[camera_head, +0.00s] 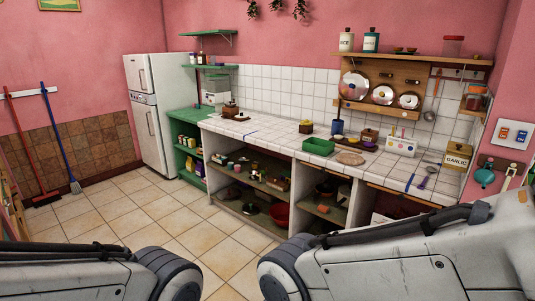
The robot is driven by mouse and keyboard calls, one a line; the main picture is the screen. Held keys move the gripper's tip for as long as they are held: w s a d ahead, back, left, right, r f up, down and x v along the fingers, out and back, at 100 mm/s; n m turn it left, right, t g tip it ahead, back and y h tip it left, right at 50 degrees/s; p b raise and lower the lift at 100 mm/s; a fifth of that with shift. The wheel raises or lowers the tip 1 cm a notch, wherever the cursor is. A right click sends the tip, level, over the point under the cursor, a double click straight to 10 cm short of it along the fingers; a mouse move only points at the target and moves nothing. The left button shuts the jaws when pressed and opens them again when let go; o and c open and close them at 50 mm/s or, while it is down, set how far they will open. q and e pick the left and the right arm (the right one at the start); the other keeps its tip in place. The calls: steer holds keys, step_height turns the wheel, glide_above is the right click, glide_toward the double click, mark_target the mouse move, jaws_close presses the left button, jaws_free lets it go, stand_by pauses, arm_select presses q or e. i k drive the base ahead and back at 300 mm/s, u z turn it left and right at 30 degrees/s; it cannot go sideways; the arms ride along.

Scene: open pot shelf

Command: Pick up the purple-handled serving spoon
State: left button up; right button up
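What looks like the purple-handled serving spoon (425,180) lies on the white tiled counter (280,135), near its right end and front edge. It is small in the head view, and its purple part points toward the front edge. Parts of my two arms fill the bottom left and bottom right of the view. Neither gripper shows, so I cannot see their fingers or what they hold. Both arms are well short of the spoon in the picture.
A garlic box (458,155), a white holder (401,146), a round board (350,158) and a green tray (318,146) stand near the spoon. A pot rack (383,85) hangs above. Open shelves with pots lie below. The tiled floor (150,220) is clear.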

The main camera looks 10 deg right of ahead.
mark_target(431, 169)
steer(key=z, duration=0.1)
steer(key=i, duration=1.4)
steer(key=z, duration=1.15)
steer(key=i, duration=0.95)
steer(key=z, duration=0.95)
